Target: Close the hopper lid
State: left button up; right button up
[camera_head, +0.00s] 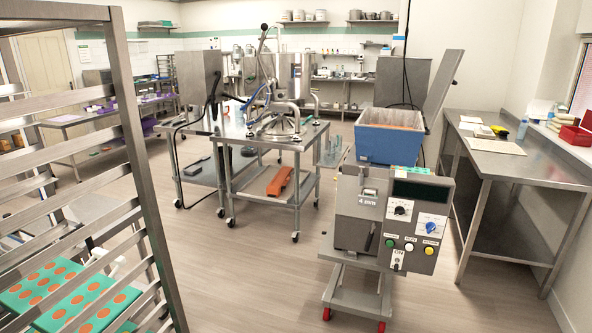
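The depositor (352,213) stands at centre right on a wheeled frame, its front panel carrying knobs and coloured buttons. Its blue hopper (386,146) sits on top at the back, and an orange-brown inside shows through its open top. A grey metal panel that looks like the hopper lid (443,84) stands up at the hopper's right side, tilted outward to the right. Its lower edge meets the hopper's right rim. Neither of my grippers is in view.
A steel rack (140,165) with mold trays (72,296) fills the left foreground. A wheeled steel table (262,150) holding equipment stands left of the depositor. A steel bench (505,165) along the right wall is close to the lid. The floor (240,285) in front is clear.

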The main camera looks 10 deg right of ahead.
aim_at(450, 65)
jog(key=i+l+z, duration=0.25)
jog(key=i+l, duration=1.4)
jog(key=i+l+z, duration=0.1)
jog(key=i+l, duration=0.45)
jog(key=l, duration=0.2)
jog(key=i+l+z, duration=0.1)
jog(key=i+l, duration=0.5)
jog(key=k+l, duration=0.1)
jog(key=l, duration=0.15)
jog(key=k+l+u, duration=0.1)
jog(key=l, duration=0.15)
